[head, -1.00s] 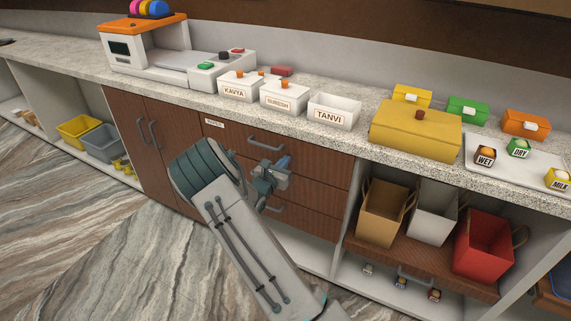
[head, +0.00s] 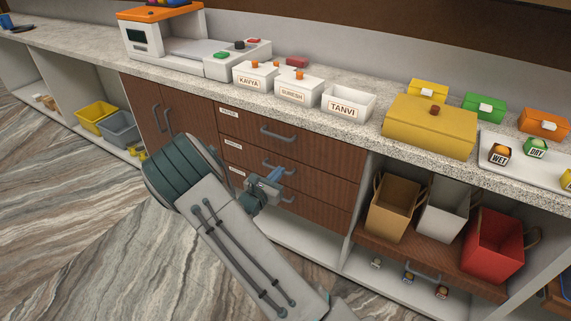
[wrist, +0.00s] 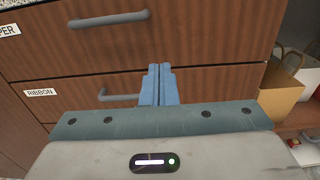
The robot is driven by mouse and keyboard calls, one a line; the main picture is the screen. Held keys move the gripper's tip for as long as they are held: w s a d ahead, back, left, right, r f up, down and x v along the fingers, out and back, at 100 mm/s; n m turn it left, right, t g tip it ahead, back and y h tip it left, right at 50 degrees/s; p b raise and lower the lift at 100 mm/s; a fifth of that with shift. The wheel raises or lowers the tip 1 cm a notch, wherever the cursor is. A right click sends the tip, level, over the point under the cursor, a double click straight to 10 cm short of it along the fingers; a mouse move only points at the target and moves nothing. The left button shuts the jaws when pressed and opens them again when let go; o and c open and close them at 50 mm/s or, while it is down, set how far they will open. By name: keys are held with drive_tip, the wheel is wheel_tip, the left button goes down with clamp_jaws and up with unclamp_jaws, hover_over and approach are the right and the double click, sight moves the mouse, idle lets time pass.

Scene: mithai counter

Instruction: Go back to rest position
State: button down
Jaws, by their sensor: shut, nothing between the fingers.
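My gripper (head: 273,176) is in front of the wooden drawers (head: 320,187) in the head view. In the wrist view its blue fingers (wrist: 157,85) are together, with nothing seen between them. The fingers point at the drawer fronts, near the handle (wrist: 118,97) of the drawer labelled RIBBON (wrist: 40,92). I cannot tell whether they touch it. All drawers in view look closed. My arm is bent low in front of the cabinet.
The counter holds boxes labelled KAVYA (head: 251,74) and SURESH (head: 298,89), an open TANVI box (head: 345,105) and a large yellow box (head: 430,125). Bags, one red (head: 490,245), stand on the shelf at right. The floor (head: 70,220) at left is clear.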

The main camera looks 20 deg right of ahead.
drive_tip(key=s+d+r+m+g+y+p, duration=0.25)
drive_tip(key=s+r+m+g, duration=0.35)
drive_tip(key=s+m, duration=0.3)
drive_tip(key=s+d+r+m+g+y+p, duration=0.15)
drive_tip(key=s+d+r+m+g, duration=0.25)
drive_tip(key=s+r+m+g, duration=0.45)
drive_tip(key=s+a+r+m+t+y+p, duration=0.2)
drive_tip(key=s+a+r+m+y, duration=0.2)
drive_tip(key=s, duration=0.3)
drive_tip(key=s+a+r+m+t+y+p, duration=0.2)
drive_tip(key=s+a+r+m+t+y, duration=0.1)
drive_tip(key=s+a+r+m+y, duration=0.2)
drive_tip(key=s+a+r, duration=0.1)
drive_tip(key=s+a, duration=0.1)
drive_tip(key=s, duration=0.1)
drive_tip(key=shift+s, duration=0.2)
